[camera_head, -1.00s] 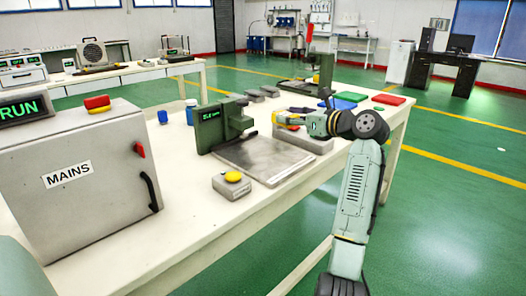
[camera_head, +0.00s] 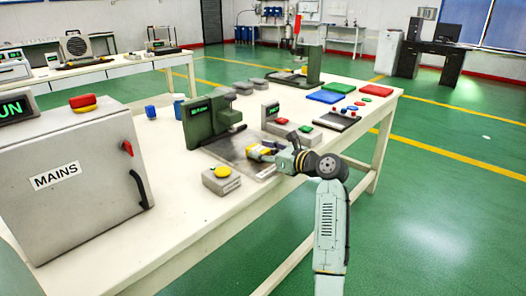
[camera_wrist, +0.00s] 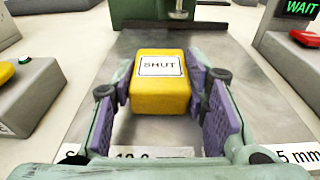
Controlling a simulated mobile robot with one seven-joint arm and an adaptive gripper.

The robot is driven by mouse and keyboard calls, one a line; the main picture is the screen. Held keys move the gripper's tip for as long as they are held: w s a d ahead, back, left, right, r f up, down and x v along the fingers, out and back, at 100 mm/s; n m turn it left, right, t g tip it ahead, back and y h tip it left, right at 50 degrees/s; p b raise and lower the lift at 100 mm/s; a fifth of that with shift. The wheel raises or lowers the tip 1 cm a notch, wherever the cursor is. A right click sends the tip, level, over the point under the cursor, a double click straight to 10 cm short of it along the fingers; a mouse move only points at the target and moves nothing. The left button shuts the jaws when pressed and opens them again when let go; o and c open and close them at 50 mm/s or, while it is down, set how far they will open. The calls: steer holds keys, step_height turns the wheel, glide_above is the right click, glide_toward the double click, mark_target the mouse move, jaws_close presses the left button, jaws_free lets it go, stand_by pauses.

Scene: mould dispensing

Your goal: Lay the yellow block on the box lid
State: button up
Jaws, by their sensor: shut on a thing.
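The yellow block (camera_wrist: 160,98) bears a white label reading SHUT. In the wrist view it sits between the two purple-padded fingers of my gripper (camera_wrist: 162,104), which is shut on it. In the head view my gripper (camera_head: 262,151) is over the grey metal plate (camera_head: 228,149) in front of the green press (camera_head: 200,122). I cannot tell whether the block touches the plate. The grey MAINS box (camera_head: 100,150) stands at the left, well away from my gripper. A red and yellow piece (camera_head: 83,102) is on its top. I cannot tell which surface is the box lid.
A grey button box (camera_head: 222,184) with a yellow button stands left of the plate. A grey control box (camera_head: 290,133) with red and green buttons stands behind my gripper. Coloured trays and small discs lie at the table's far right. The table's front left (camera_head: 165,225) is clear.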

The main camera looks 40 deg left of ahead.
stand_by(0.3)
steer(key=o, duration=1.1)
steer(key=shift+f, duration=0.1)
steer(key=shift+c, duration=0.2)
steer(key=shift+d+r, duration=0.2)
steer(key=shift+d, duration=0.15)
steer(key=d+r+b, duration=0.1)
steer(key=d+r, duration=0.1)
steer(key=d, duration=0.9)
steer(key=shift+s+b, duration=0.4)
